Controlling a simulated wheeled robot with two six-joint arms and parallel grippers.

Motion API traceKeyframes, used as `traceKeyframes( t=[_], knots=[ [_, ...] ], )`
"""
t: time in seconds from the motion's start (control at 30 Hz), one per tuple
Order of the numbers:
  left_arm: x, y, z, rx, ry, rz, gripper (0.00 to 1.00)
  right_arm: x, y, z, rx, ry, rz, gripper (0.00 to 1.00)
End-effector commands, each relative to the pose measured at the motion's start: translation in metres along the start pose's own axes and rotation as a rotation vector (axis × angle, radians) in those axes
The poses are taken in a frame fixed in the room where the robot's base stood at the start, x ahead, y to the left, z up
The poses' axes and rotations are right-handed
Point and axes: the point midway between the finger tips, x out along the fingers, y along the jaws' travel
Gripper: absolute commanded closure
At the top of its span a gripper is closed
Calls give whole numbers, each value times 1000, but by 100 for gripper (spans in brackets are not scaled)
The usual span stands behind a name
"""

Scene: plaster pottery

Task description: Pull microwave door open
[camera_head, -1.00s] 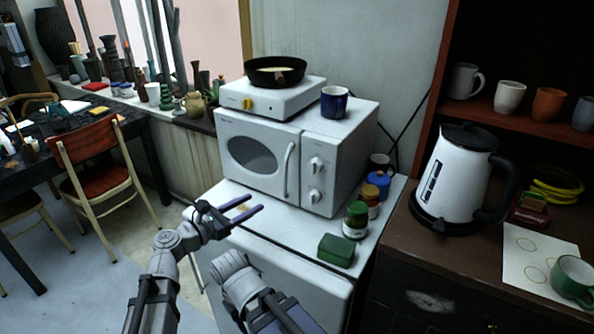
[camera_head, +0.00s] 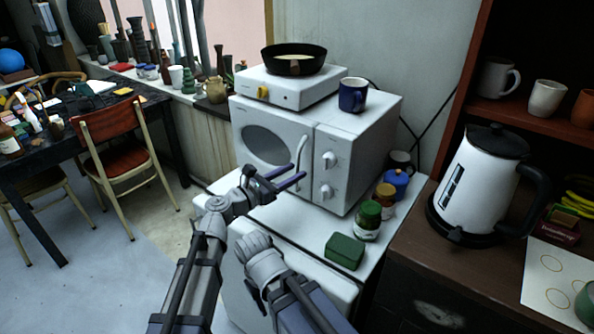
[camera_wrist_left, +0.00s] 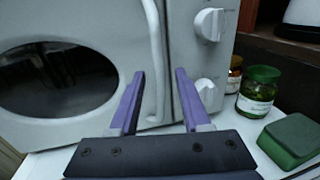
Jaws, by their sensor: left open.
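The white microwave (camera_head: 349,163) stands on a white cabinet, its door (camera_head: 287,129) shut flush with the front. The door has a dark oval window (camera_head: 264,145) and a curved white vertical handle (camera_head: 299,155) on its right side. My left gripper (camera_head: 293,172) is open and empty in front of the handle's lower end. In the left wrist view, the handle (camera_wrist_left: 155,50) appears between the two purple fingers of the gripper (camera_wrist_left: 160,73); I cannot tell whether the fingertips reach around it. My right gripper is not in view.
A hotplate (camera_head: 290,87) with a pan (camera_head: 293,60) and a blue mug (camera_head: 353,95) stand on the microwave. Jars (camera_head: 367,220) and a green box (camera_head: 344,251) stand right of my gripper on the cabinet (camera_head: 290,225). A kettle (camera_head: 477,180) stands farther right.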

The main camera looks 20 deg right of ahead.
Motion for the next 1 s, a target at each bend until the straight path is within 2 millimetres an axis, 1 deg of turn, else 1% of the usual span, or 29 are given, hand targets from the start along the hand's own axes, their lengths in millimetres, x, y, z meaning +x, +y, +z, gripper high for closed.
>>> traceKeyframes(
  t=[0.03,0.2,0.5,0.53,0.93,1.0],
  knots=[
    [8,1,0,0,0,-2,52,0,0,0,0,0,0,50],
    [19,0,0,0,0,0,52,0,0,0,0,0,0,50],
    [20,0,0,0,0,0,52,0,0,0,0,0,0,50],
    [20,0,0,0,0,0,54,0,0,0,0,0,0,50],
    [20,0,0,1,0,0,99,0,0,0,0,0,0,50],
    [20,0,0,0,0,0,100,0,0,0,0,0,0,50]
  ],
)
